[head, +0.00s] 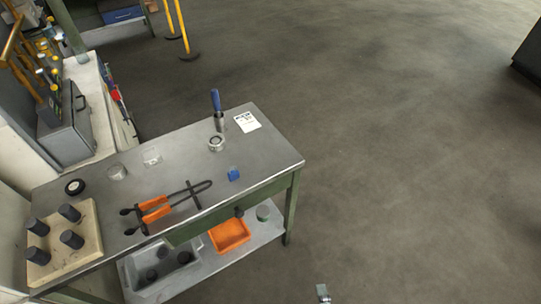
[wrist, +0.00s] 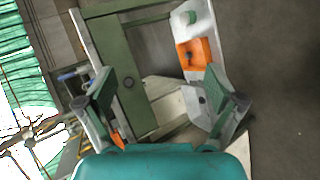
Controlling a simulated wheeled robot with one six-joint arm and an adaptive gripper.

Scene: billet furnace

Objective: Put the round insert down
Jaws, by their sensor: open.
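I cannot tell for sure which piece is the round insert. The round pieces on the metal workbench (head: 205,172) are a metal ring (head: 216,143) near the back right, a low grey disc (head: 117,172) at the left and a black ring with a pale centre (head: 75,187) beside the pale block. My gripper (wrist: 162,88) shows in the wrist view with its fingers wide apart and nothing between them. Behind it are the bench's green side and lower shelf. My gripper is not clearly visible in the head view.
A pale block (head: 66,256) holds several dark cylinders. An orange bin (head: 230,235) sits below.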

